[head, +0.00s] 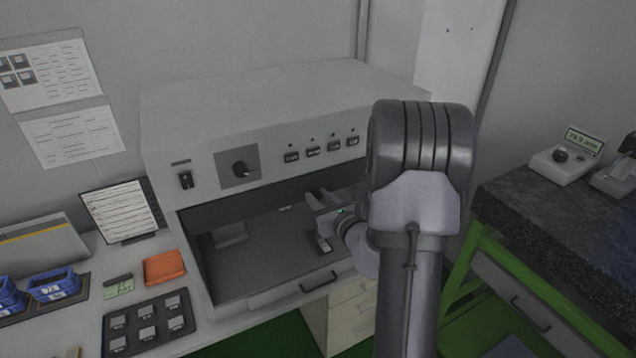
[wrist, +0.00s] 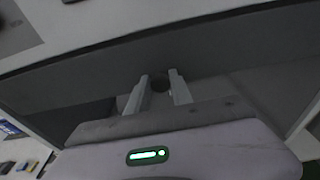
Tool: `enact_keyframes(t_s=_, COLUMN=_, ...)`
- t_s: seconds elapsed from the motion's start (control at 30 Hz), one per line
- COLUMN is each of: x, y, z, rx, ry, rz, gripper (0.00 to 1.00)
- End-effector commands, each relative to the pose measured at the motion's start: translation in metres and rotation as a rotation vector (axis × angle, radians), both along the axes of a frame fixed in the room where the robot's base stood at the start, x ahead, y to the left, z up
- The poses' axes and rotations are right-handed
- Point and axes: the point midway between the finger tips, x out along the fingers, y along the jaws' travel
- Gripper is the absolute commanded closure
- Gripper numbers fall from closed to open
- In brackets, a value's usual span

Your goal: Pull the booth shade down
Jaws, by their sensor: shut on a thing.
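The booth (head: 255,130) is a grey box with a control panel above an open front. Its shade (head: 240,197) shows as a dark band under the panel, with the opening clear below it. In the wrist view the shade (wrist: 80,93) is a wide grey strip with a small dark round pull (wrist: 160,84). My gripper (wrist: 160,88) has its two pale fingers on either side of this pull and is shut on it. In the head view my gripper (head: 316,218) is at the right part of the opening, partly hidden by my arm.
A drawer handle (head: 319,282) is below the opening. An orange box (head: 163,267) and a dark tray (head: 150,338) of small parts lie on the left bench. A dark stone-topped table (head: 570,220) stands at the right.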

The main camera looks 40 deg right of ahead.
Motion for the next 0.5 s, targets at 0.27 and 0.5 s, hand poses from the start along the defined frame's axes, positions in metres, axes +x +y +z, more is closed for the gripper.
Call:
enact_keyframes(t_s=0.27, x=-0.0055, y=0.0015, z=0.0052, rx=0.023, ry=0.091, rz=0.0, gripper=1.0)
enact_keyframes(t_s=0.5, x=-0.0056, y=0.0014, z=0.0024, rx=0.023, ry=0.092, rz=0.0, gripper=1.0)
